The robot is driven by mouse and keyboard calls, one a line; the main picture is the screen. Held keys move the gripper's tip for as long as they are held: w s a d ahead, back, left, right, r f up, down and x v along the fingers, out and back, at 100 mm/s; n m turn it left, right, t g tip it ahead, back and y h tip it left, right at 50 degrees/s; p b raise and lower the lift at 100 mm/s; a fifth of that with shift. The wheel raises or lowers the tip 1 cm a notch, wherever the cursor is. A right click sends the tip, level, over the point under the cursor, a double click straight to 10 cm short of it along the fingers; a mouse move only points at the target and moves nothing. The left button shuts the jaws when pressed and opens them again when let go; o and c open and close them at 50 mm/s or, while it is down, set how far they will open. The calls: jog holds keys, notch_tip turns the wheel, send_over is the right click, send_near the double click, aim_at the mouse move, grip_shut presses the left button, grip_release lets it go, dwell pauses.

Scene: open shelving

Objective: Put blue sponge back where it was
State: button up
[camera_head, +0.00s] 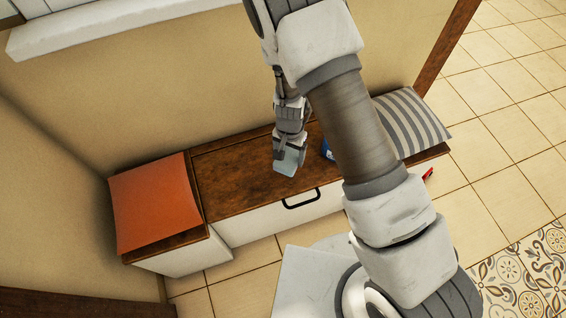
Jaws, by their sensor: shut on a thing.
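My gripper (289,146) points down over the wooden bench top, left of my forearm. It is shut on a pale blue block, which looks like the blue sponge (286,164). The sponge is at or just above the brown bench top (232,177), behind the black drawer handle. I cannot tell whether it touches the wood.
An orange cushion (154,203) covers the bench's left end, and a striped cushion (412,122) lies at the right. A darker blue object (327,149) is partly hidden by my arm. A red object (428,174) shows near the right front edge. Bench top left of my gripper is clear.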

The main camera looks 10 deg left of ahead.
jog(key=shift+w+a+f, duration=0.15)
jog(key=shift+a+f, duration=0.4)
jog(key=shift+a, duration=0.3)
notch_tip(320, 180, down, 4)
jog(key=shift+a+f+b, duration=0.1)
jog(key=shift+b, duration=0.95)
jog(key=o, duration=1)
jog(key=shift+o, duration=0.2)
